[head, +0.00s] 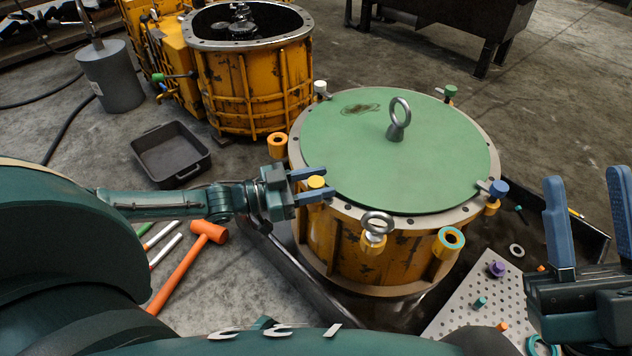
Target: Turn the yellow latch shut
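The yellow latch (316,182) sits at the left front rim of the orange drum housing (345,250), beside the green round lid (430,150). My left gripper (319,183) has its two blue fingers on either side of the latch's yellow knob. Whether the fingers press on the knob is too small to tell. The latch's arm is mostly hidden by the fingers, so its angle over the lid cannot be read. My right gripper (588,218) is open and empty at the right, in front of the housing and apart from it.
Blue (498,188), green (450,91) and white (320,87) latches stand around the rim. An eyebolt (399,118) rises from the lid; another ring (377,223) stands at the front rim. A perforated plate (460,318) lies right, an orange mallet (180,268) left.

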